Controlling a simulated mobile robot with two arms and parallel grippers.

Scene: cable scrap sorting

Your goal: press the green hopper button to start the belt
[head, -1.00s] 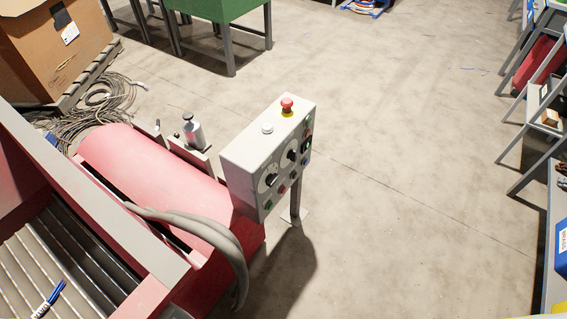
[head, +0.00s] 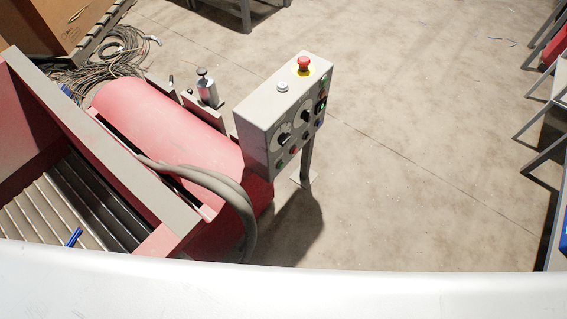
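A grey control box (head: 262,112) stands on a post beside the red machine, a little right of the middle in the head view. A red mushroom button (head: 303,63) on a yellow ring and a pale round button (head: 282,87) are on its top. Its front face has black knobs and several small coloured buttons. A small green button (head: 280,164) sits at the lower left of that face, and another greenish one (head: 323,84) near its upper right edge. I cannot read which is the hopper button. Neither gripper is in view.
The red machine (head: 165,120) with a ribbed belt or chute (head: 60,205) fills the left. Thick grey hoses (head: 215,185) curve in front of the box. A cable heap (head: 110,50) lies behind. The floor (head: 430,150) right of the box is clear. My own white body covers the bottom.

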